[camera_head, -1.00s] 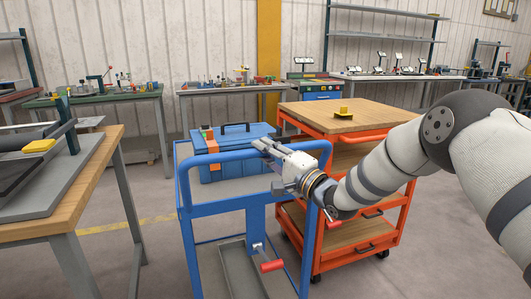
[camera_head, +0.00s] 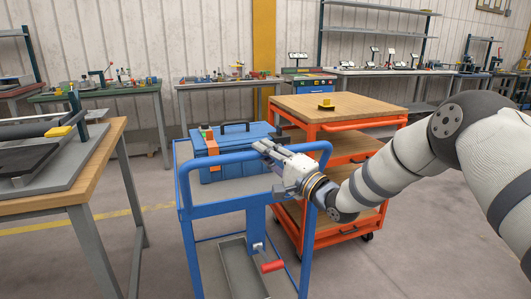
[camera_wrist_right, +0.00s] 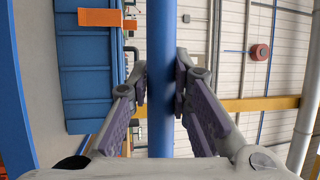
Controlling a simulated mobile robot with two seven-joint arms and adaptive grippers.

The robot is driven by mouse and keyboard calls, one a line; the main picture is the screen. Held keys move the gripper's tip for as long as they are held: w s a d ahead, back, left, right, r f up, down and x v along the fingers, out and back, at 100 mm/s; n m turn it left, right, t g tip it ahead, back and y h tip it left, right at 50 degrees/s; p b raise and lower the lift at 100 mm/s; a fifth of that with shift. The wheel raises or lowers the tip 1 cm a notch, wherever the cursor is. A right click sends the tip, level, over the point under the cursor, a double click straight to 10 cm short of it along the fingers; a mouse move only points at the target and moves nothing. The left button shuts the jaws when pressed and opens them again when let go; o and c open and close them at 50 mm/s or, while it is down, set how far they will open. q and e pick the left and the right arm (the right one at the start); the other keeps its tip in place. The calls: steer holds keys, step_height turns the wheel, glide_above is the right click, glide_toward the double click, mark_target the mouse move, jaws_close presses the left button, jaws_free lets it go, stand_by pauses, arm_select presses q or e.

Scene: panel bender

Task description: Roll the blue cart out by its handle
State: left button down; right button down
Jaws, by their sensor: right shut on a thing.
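The blue cart (camera_head: 222,207) stands in the middle of the head view, with a tubular handle (camera_head: 228,157) along its near top side. My right gripper (camera_head: 266,150) is shut on the handle, right of its middle. In the right wrist view the blue handle bar (camera_wrist_right: 161,90) runs between the two fingers, with a pad against each side. A blue toolbox (camera_head: 234,145) with orange latches sits on the cart's top tray. My left gripper is not in view.
An orange cart (camera_head: 345,126) with a wooden top stands close behind the blue cart on the right. A wooden workbench (camera_head: 95,170) is close on the left. Green (camera_head: 100,95) and grey benches line the wall. The floor at the lower right is clear.

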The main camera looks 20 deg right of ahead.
steer(key=c, duration=1.4)
jaws_free()
steer(key=shift+c, duration=0.2)
steer(key=v, duration=1.2)
steer(key=shift+d, duration=0.1)
